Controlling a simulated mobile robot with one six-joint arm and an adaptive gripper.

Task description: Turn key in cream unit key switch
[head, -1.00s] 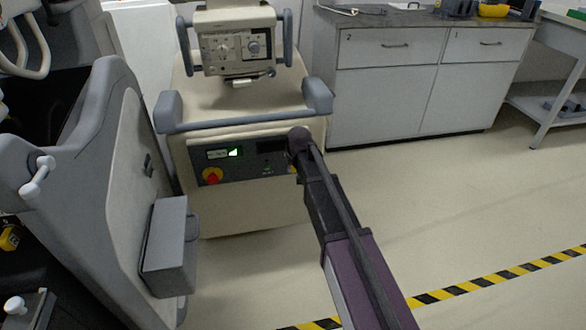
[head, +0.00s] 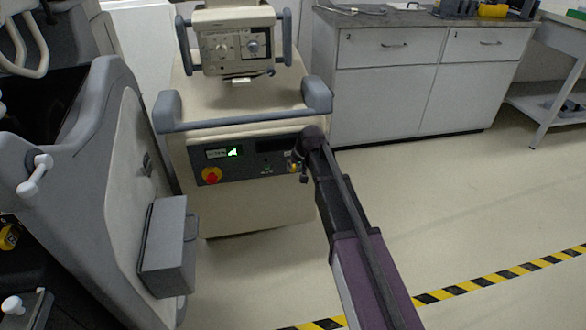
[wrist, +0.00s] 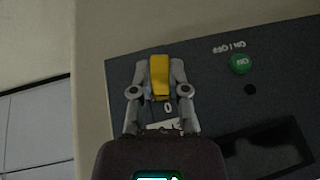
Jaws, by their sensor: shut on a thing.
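The cream unit (head: 255,205) stands at the centre of the head view, with a dark control panel (head: 238,172) on its front. In the wrist view the yellow key (wrist: 159,78) sits at the panel, with a "0" mark and a pale label just below it. My gripper (wrist: 159,88) has one finger on each side of the key and is shut on it. In the head view my gripper (head: 298,167) is at the panel's right end, where my wrist partly hides the switch. The key switch's body is mostly hidden under the key and fingers.
A green on/off button (wrist: 240,64) and a dark display window (wrist: 268,150) are on the panel near the key. A red emergency stop (head: 211,175) is at its left end. A grey cart (head: 110,190) stands left; a cabinet (head: 380,110) stands behind right. Floor at right is clear.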

